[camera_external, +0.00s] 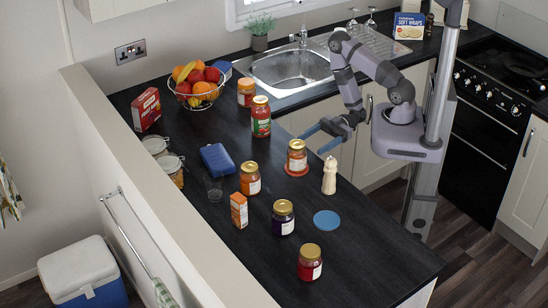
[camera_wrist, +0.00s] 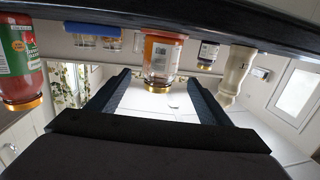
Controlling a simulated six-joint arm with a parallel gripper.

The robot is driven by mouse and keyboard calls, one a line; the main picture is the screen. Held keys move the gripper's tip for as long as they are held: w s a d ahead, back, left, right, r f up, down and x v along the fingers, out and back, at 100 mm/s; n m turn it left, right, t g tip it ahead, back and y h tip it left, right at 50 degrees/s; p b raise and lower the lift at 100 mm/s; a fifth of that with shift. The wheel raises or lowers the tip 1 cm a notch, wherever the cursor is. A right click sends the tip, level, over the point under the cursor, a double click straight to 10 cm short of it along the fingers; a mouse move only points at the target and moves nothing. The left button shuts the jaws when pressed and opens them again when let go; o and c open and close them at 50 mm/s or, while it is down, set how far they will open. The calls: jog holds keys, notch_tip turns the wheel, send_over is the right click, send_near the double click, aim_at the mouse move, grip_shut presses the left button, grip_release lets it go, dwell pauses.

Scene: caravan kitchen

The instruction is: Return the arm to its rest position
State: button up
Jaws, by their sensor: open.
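My gripper (camera_external: 311,144) is open and empty in the external view, over the counter's right edge near the sink. Its two fingers point left towards the counter. An orange jar with a gold lid (camera_external: 297,157) stands upright on a red-orange coaster (camera_external: 297,171) just beyond and below the fingertips. In the upside-down wrist view, the open fingers (camera_wrist: 158,78) frame the same orange jar (camera_wrist: 162,55), with nothing held between them. The arm is folded above the counter's right edge, and its mount is on the right.
A cream mill (camera_external: 330,175) and a tall red jar with a green label (camera_external: 261,116) stand near the gripper. Several other jars, a blue container (camera_external: 217,160) and a blue coaster (camera_external: 327,220) are on the dark counter. The sink (camera_external: 290,70) lies behind.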

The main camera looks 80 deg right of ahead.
dwell(0.4)
jog(key=w+d+r+n+t+h+p, duration=0.2)
jog(key=w+d+r+n+h+p, duration=0.2)
jog(key=w+d+h+p, duration=0.5)
jog(key=s+d+f+m+g+h+b, duration=0.1)
jog(key=d+f+m+g+h+b, duration=0.4)
jog(key=d, duration=0.5)
jog(key=s+a+r+m+g+b, duration=0.1)
jog(key=s+a+m+g+b, duration=0.1)
jog(key=s, duration=0.6)
jog(key=s+a+r+m+g+b, duration=0.2)
jog(key=s+a+m+g, duration=0.2)
jog(key=s+m, duration=0.3)
jog(key=shift+s+a+r+g, duration=0.2)
jog(key=shift+s+a+g, duration=0.2)
jog(key=shift+s+g, duration=0.3)
